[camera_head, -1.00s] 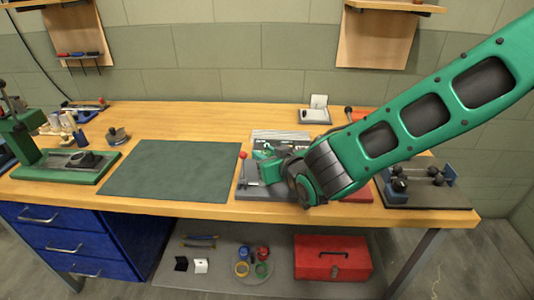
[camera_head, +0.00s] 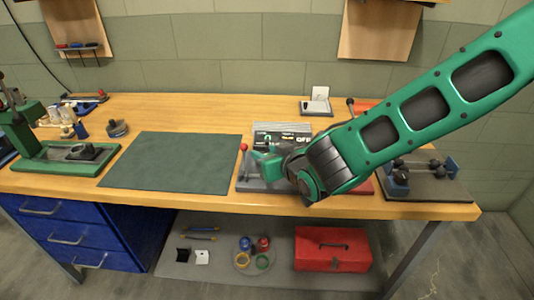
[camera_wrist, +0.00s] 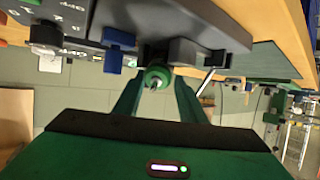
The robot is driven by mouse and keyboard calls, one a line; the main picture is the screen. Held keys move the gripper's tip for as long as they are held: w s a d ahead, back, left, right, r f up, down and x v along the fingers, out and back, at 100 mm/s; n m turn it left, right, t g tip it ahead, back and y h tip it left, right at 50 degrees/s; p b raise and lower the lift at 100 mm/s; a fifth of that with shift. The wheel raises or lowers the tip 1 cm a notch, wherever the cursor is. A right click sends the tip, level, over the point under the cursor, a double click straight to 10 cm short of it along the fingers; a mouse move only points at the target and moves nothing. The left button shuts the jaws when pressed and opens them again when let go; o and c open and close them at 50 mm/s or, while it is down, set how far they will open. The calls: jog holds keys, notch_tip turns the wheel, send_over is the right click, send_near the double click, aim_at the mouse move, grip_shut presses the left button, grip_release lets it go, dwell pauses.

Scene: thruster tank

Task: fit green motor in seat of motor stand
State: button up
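The green motor (camera_wrist: 155,78) shows end-on in the wrist view as a green ring with a shiny centre. It sits between the two green fingertips of my gripper (camera_wrist: 157,84), which close on its sides. In the head view my gripper (camera_head: 263,158) points left, above a grey base (camera_head: 248,185) at the bench's front edge, with a red-knobbed lever at its left. This looks like the motor stand. In the wrist view a dark grey block (camera_wrist: 205,50) and a blue part (camera_wrist: 119,43) lie just beyond the motor. I cannot make out the seat, or whether the motor touches it.
A dark green mat (camera_head: 180,162) lies left of the base, bare. A printed panel (camera_head: 280,138) stands behind the gripper. A rig with black knobs (camera_head: 425,180) stands at the right. A green press (camera_head: 65,157) is at far left.

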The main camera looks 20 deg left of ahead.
jog(key=shift+w+d+r+t, duration=0.15)
jog(key=shift+w+r+t, duration=0.15)
jog(key=shift+w+r, duration=0.25)
jog(key=shift+d+f, duration=0.1)
jog(key=shift+d, duration=0.25)
jog(key=v, duration=1)
jog(key=shift+s+a, duration=0.15)
jog(key=shift+s, duration=0.4)
jog(key=shift+s+f, duration=0.1)
